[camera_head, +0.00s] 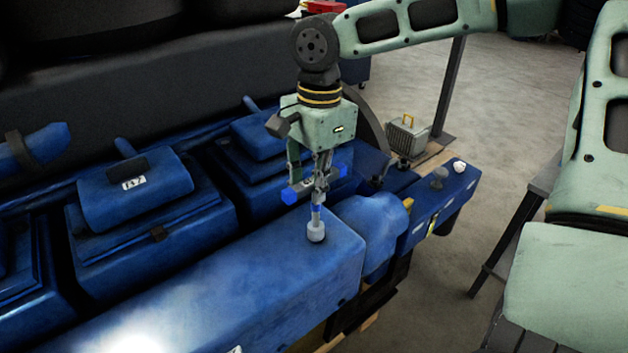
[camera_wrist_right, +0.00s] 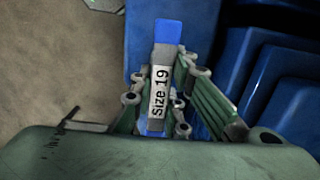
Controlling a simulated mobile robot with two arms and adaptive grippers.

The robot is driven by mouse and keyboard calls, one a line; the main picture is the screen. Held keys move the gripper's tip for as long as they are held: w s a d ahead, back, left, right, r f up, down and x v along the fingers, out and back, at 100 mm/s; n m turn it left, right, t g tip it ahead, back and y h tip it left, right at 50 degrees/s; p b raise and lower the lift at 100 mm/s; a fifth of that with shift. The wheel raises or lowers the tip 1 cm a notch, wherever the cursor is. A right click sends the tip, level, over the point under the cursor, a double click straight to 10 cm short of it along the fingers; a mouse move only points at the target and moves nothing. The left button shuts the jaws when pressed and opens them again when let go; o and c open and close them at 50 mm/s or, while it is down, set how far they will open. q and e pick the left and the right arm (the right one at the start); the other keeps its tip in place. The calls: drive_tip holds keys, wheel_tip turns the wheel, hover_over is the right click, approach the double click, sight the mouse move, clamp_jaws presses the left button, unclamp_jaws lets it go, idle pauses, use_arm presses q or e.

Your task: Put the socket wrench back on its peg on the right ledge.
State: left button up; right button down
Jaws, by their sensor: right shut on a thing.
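My right gripper (camera_head: 317,186) points down over the blue engine. It is shut on the socket wrench, which has a blue crosswise handle (camera_head: 290,196) and a shaft down to a pale grey socket (camera_head: 316,231). The wrench hangs about upright. The socket end is at or just above the blue block's top; I cannot tell if it touches. In the right wrist view the handle (camera_wrist_right: 159,90) lies between the fingers and bears a "Size 19" label. The blue right ledge (camera_head: 425,208) carries a short grey peg-like part (camera_head: 438,177). My left gripper is not in view.
A white knob-like part (camera_head: 459,166) stands at the right end of the ledge. A rounded blue housing (camera_head: 370,225) lies between the wrench and the ledge. A grey crate (camera_head: 407,138) stands behind. Blue engine covers (camera_head: 135,190) fill the left. Open floor lies at right.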

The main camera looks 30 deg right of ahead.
drive_tip(key=shift+s+f, duration=0.1)
drive_tip(key=shift+f, duration=0.3)
drive_tip(key=c, duration=1.7)
unclamp_jaws()
drive_tip(key=shift+r, duration=0.35)
drive_tip(key=r, duration=0.4)
drive_tip(key=r+b, duration=0.1)
drive_tip(key=r, duration=0.3)
drive_tip(key=r+b, duration=0.1)
drive_tip(key=r, duration=0.3)
drive_tip(key=shift+d+r, duration=0.15)
drive_tip(key=shift+d, duration=0.2)
